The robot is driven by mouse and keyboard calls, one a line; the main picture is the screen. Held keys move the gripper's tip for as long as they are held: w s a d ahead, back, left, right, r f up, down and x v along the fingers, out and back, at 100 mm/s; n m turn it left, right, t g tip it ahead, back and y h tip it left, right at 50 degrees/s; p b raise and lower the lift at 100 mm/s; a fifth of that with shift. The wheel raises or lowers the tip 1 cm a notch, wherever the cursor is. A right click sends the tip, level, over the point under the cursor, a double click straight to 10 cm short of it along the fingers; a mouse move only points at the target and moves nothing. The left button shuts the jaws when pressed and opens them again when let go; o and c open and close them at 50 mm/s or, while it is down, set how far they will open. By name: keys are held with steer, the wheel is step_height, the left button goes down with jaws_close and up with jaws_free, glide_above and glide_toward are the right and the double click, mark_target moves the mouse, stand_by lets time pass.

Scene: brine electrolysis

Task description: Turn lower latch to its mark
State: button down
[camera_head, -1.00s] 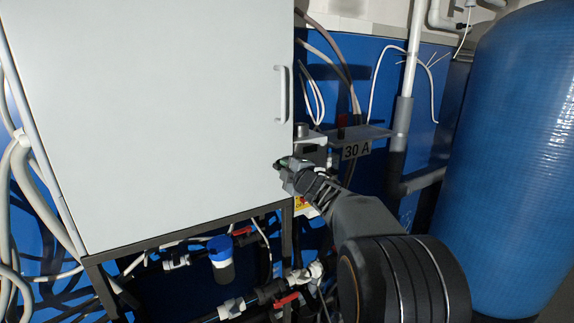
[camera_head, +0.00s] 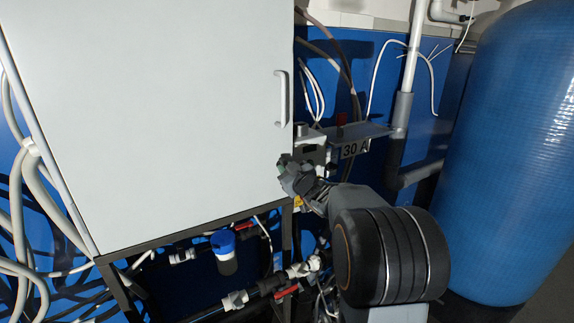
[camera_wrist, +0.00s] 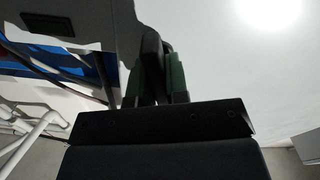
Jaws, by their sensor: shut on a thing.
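The large white cabinet door (camera_head: 150,110) fills the left of the head view, with a grey vertical handle (camera_head: 282,98) near its right edge. My gripper (camera_head: 284,166) is at the door's lower right edge. The wrist view shows its green-padded fingers (camera_wrist: 156,80) closed around a dark, narrow piece (camera_wrist: 152,66) beside a pale surface, which looks like the latch. Most of that piece is hidden by the fingers, and I cannot make out a mark.
A tall blue tank (camera_head: 505,150) stands at the right. Below the cabinet are a blue-capped filter (camera_head: 223,252), pipes and a red-handled valve (camera_head: 285,291). Cables hang behind.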

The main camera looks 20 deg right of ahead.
steer(key=shift+m+p, duration=0.9)
steer(key=shift+m, duration=1)
steer(key=c, duration=1.1)
jaws_free()
steer(key=s+b, duration=0.1)
steer(key=s, duration=0.3)
steer(key=s+d, duration=0.1)
steer(key=s, duration=0.4)
steer(key=s+b, duration=0.1)
steer(key=s, duration=0.3)
steer(key=shift+s+d+b, duration=0.3)
steer(key=shift+s, duration=0.05)
